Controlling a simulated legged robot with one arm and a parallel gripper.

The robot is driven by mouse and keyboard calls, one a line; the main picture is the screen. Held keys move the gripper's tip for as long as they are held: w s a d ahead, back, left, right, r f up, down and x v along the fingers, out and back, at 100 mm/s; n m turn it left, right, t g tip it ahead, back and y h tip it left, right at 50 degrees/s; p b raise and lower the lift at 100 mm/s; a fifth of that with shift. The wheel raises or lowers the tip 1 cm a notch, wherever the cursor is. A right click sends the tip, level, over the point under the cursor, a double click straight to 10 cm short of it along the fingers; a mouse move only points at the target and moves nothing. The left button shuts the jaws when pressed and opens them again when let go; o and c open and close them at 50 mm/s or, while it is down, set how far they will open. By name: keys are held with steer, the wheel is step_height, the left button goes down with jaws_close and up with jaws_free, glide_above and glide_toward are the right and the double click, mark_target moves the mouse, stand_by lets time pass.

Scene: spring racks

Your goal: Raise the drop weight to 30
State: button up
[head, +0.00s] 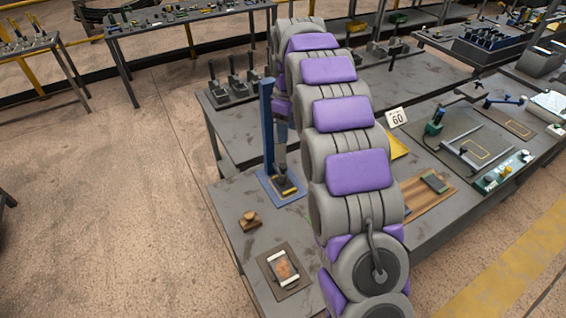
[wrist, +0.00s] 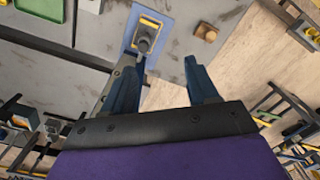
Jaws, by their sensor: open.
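The drop-weight stand has a blue upright post (head: 267,125) and a blue base plate (head: 292,197) on the grey bench. A dark block with yellow edging sits on the base. In the wrist view the blue base plate (wrist: 166,28) shows top centre, with a grey rounded part (wrist: 145,38), perhaps the weight, above it. My gripper (wrist: 163,65) is open with two blue fingers and nothing between them. The left finger is close to the grey part; I cannot tell whether they touch. In the head view my arm hides much of this area. No height marks or 30 are readable.
A sign reading 60 (head: 397,117) stands right of my arm. Lever devices (head: 232,80) stand on the bench behind.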

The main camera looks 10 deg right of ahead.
steer(key=n, duration=0.2)
glide_above(283, 165)
step_height(283, 165, down, 4)
step_height(283, 165, down, 18)
steer(key=shift+s+r+b, duration=0.1)
steer(key=shift+r+b, duration=0.05)
steer(key=shift+b, duration=0.8)
jaws_close()
